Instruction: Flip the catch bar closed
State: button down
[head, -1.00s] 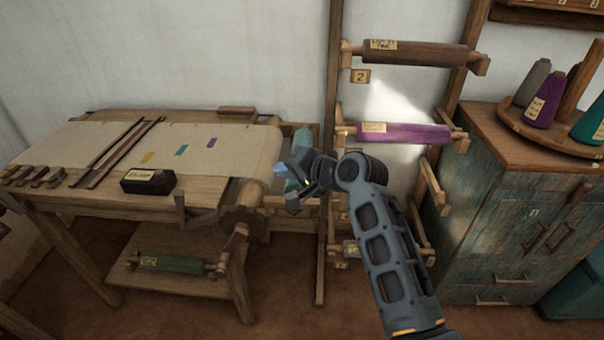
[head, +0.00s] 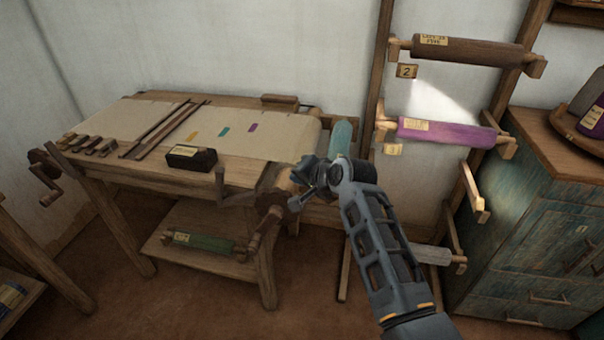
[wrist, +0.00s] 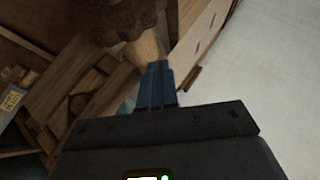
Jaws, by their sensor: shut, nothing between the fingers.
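The loom (head: 215,178) stands at the left in the head view, its cloth stretched over the top. A dark round wooden wheel (head: 273,197) sits at its front right corner. A bar with an upturned end (head: 221,186) lies left of the wheel and may be the catch bar; I cannot tell for sure. My gripper (head: 297,203) is just right of the wheel, by the loom's right end. In the wrist view my gripper (wrist: 157,84) is shut and empty, its fingers pointing toward a brown rounded part (wrist: 110,18). Contact cannot be told.
A black labelled box (head: 191,157) and two long sticks (head: 165,130) lie on the loom. A green roller (head: 205,242) is on the lower shelf. A rack with a purple roller (head: 440,132) stands behind my arm. A teal cabinet (head: 530,215) is at the right.

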jog(key=shift+f, duration=0.15)
dwell(0.5)
jog(key=s+a+r+p, duration=0.1)
jog(key=s+a+r, duration=0.1)
jog(key=r, duration=0.4)
jog(key=s+a+r+p, duration=0.1)
jog(key=a+r, duration=0.1)
jog(key=r, duration=0.4)
jog(key=shift+s, duration=0.4)
jog(key=shift+d+f, duration=0.1)
